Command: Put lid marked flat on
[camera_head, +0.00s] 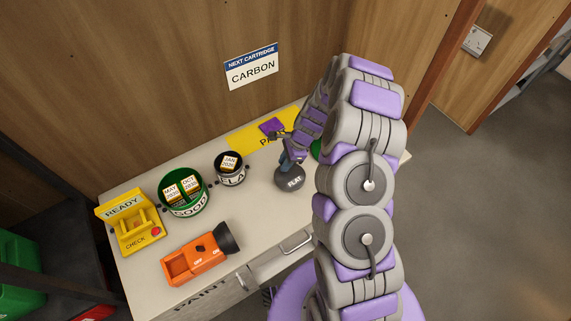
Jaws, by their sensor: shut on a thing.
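The dark grey lid marked FLAT (290,183) is at the right part of the counter, below my gripper (290,157). My gripper is shut on the lid's upper part; the fingers hide the exact grip. I cannot tell whether the lid touches the counter or hangs just above it. The black round container (230,180) stands to the left of the lid, its white label partly readable as "FLA". Its top is open and a cartridge marked JAN 2020 (229,162) shows in it.
A green GOOD container (187,207) holds cartridges marked MAY and OCT. A yellow READY/CHECK device (130,225) and an orange tool (200,256) stand at left and front. A yellow mat (249,141) with a purple item lies behind. A green thing (316,151) is mostly hidden by my arm.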

